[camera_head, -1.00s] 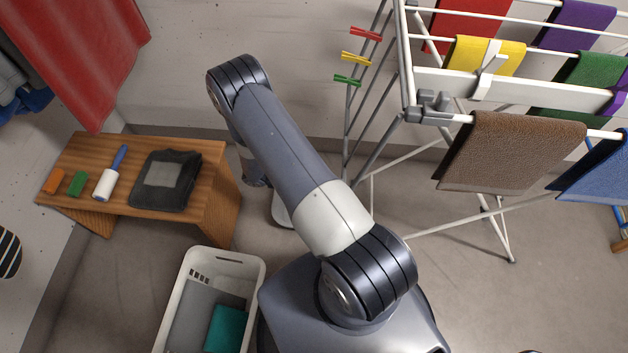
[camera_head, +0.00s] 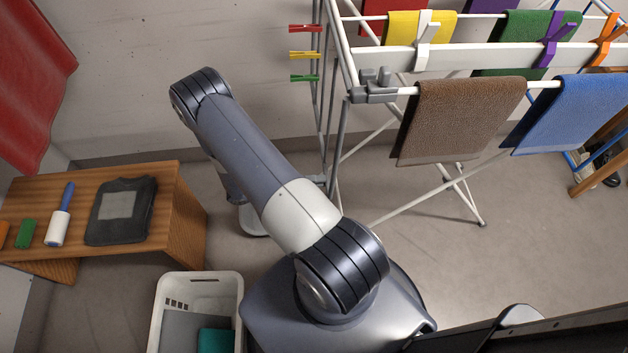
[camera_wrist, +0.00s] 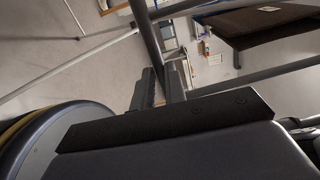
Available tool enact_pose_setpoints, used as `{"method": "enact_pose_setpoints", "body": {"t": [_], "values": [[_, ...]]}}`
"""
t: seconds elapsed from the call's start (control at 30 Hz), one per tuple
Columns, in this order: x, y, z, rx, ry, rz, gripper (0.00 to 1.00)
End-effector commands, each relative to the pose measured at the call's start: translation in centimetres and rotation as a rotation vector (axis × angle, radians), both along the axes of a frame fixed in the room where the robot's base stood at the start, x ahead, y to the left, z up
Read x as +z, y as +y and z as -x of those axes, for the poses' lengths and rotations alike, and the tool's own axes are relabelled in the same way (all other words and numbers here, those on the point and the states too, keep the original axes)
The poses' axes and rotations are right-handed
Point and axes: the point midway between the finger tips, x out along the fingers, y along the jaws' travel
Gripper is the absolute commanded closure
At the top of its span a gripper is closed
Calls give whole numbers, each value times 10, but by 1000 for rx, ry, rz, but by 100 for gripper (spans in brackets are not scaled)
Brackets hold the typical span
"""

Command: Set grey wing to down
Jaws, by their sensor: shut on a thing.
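The grey wing (camera_head: 317,100) is a frame of grey tubes at the left end of the drying rack. It looks steep, close to upright, in the head view, but its exact angle is hard to judge. A grey tube (camera_wrist: 147,36) crosses the wrist view and meets my gripper (camera_wrist: 160,92). The jaws are shut on this tube, which I take to be part of the grey wing. In the head view my gripper is mostly hidden behind my arm.
The rack holds a brown towel (camera_head: 462,118), a blue towel (camera_head: 572,112) and several clips. A wooden bench (camera_head: 183,205) and a white laundry basket (camera_head: 226,285) stand at left. Rack legs (camera_head: 410,205) cross the floor at right. Some floor between is clear.

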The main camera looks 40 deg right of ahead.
Motion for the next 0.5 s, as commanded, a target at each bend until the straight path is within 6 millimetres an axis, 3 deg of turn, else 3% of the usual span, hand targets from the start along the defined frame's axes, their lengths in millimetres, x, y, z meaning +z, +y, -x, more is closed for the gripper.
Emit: {"method": "enact_pose_setpoints", "body": {"t": [0.1, 0.13, 0.37, 0.5], "values": [[-7, 0, 1, -2, -7, -14, 100], [-7, 0, 1, -3, -7, -14, 85], [-5, 0, 0, -2, -7, -12, 66], [-4, 0, 0, -1, -6, -11, 65]]}}
